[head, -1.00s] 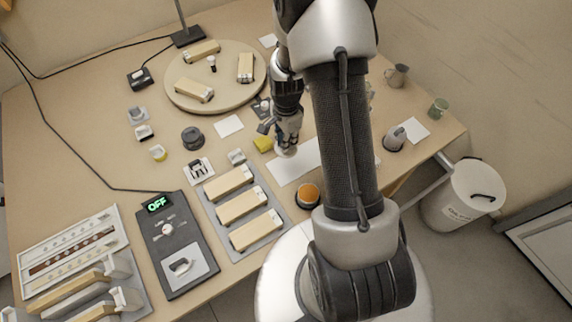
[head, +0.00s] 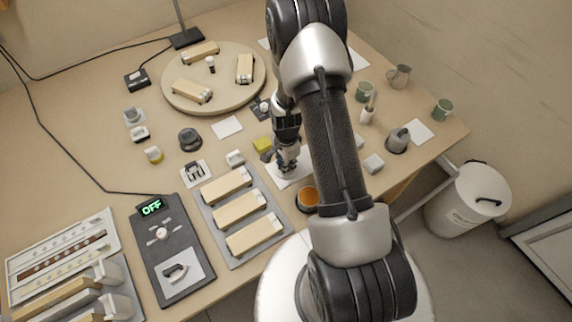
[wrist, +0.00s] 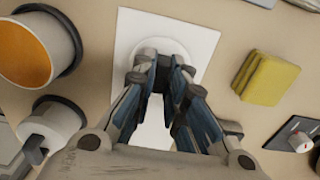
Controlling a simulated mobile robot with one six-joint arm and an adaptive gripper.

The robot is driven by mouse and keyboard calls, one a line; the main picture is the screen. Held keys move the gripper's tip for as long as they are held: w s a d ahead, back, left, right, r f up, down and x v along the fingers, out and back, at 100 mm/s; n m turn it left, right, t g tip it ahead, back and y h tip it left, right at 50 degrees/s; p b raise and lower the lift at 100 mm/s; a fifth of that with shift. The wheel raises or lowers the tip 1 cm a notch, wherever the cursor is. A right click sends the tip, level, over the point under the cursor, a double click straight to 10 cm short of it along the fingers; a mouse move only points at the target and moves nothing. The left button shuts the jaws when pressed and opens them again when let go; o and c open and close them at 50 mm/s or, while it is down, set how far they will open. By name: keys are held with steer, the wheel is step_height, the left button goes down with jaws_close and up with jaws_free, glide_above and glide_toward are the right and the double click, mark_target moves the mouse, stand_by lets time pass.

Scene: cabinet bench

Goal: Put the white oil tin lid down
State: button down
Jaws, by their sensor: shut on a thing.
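My gripper (head: 287,163) is low over a white sheet (head: 303,173) at the front middle of the bench. In the wrist view my gripper (wrist: 162,72) has its fingers close together on a round white lid (wrist: 150,46). The lid lies within the outline of the white sheet (wrist: 205,38), and the fingers hide its middle. I cannot tell whether the lid touches the sheet. In the head view the lid is mostly hidden by my gripper.
A yellow sponge (wrist: 267,78) lies right of the sheet in the wrist view. An orange-topped round container (head: 307,197) stands close to my gripper. A grey tray with wooden blocks (head: 240,208) lies to its left. A white bin (head: 465,205) stands on the floor at right.

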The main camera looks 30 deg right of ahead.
steer(key=shift+f, duration=0.15)
steer(key=c, duration=1.6)
jaws_free()
